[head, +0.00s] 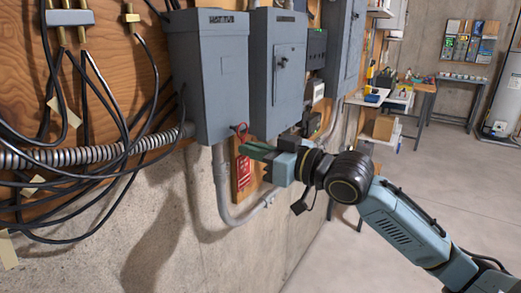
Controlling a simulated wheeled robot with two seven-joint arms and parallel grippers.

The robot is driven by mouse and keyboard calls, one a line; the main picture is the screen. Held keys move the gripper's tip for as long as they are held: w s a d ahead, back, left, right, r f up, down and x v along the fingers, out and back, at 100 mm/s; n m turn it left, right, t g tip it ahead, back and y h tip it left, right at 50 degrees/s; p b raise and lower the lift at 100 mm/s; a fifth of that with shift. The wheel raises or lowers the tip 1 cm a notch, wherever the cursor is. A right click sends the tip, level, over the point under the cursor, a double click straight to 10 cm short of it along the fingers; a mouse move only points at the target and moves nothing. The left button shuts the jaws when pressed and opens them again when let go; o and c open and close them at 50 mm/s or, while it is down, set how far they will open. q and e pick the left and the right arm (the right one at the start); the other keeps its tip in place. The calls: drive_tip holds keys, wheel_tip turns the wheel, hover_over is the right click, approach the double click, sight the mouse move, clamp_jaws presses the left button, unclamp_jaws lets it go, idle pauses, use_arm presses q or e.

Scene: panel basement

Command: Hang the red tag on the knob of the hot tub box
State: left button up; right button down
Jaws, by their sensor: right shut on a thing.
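The red tag (243,172) hangs below the lower edge of the nearest grey box (208,75), with its red loop (240,129) at that box's lower right corner. My right gripper (254,150) comes in from the right and is shut on the tag, its green fingertips covering part of it. Whether the loop is around a knob there or only in front of it, I cannot tell. The black label (222,19) on this box is too small to read surely. A second grey box (274,80) stands just right of it. My left gripper is not in view.
A grey conduit (221,185) runs down below the nearest box, close to the tag. Black cables (85,130) and a ribbed conduit (95,152) fill the wooden board at left. Shelves (377,97) and a workbench (424,88) stand farther back. Open floor lies at right.

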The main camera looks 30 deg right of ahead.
drive_tip(key=x, duration=0.1)
drive_tip(key=p+x, duration=0.1)
drive_tip(key=shift+w+a+f, duration=0.1)
drive_tip(key=shift+w+f, duration=0.15)
drive_tip(key=shift+f, duration=0.1)
idle(0.4)
idle(0.4)
drive_tip(key=c, duration=1.5)
unclamp_jaws()
